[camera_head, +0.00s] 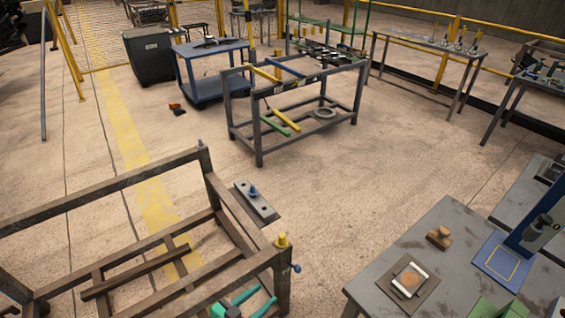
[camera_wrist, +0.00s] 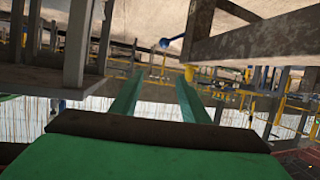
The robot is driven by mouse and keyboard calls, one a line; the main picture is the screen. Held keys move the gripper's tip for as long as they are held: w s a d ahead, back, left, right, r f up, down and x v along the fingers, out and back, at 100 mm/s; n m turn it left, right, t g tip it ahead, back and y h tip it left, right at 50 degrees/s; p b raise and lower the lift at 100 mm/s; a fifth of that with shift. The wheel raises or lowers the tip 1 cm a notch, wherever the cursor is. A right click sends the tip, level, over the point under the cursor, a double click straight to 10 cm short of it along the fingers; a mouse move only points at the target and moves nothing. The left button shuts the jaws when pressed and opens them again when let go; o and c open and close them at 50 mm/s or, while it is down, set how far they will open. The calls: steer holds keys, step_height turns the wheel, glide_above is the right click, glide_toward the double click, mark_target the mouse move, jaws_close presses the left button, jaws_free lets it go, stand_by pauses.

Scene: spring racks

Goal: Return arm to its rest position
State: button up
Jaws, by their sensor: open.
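My gripper (camera_head: 243,303) shows at the bottom edge of the head view, with teal-green fingers beside the near corner of the brown rack. In the wrist view my gripper (camera_wrist: 158,98) has its two green fingers apart, with nothing between them. The brown metal rack (camera_head: 110,183) fills the lower left of the head view. Its beams and posts (camera_wrist: 245,42) also show close to the fingers in the wrist view, which looks tilted or upside down. I cannot tell whether the gripper touches the rack. Most of my arm is hidden below the head view.
A yellow-capped corner post (camera_head: 283,241) stands close to my gripper. A grey worktable (camera_head: 440,230) with a wooden block and small parts is at the lower right. Open floor (camera_head: 340,190) lies between rack and far benches.

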steer(key=s+d+f+n+y, duration=0.1)
steer(key=s+f+n+y, duration=0.25)
steer(key=s, duration=0.45)
steer(key=s+d+f+n+y, duration=0.1)
steer(key=s+f+n+y, duration=0.3)
steer(key=s, duration=0.3)
steer(key=s+d+r+t, duration=0.2)
steer(key=s+r, duration=0.5)
steer(key=r, duration=0.2)
steer(key=s+d+r+t+y, duration=0.1)
steer(key=s+d+r+t, duration=0.1)
steer(key=s+r, duration=0.5)
step_height(320, 180, up, 2)
steer(key=shift+s+d+r+t, duration=0.1)
steer(key=shift+s+d+t, duration=0.05)
steer(key=shift+d+t, duration=0.15)
steer(key=shift+y, duration=0.25)
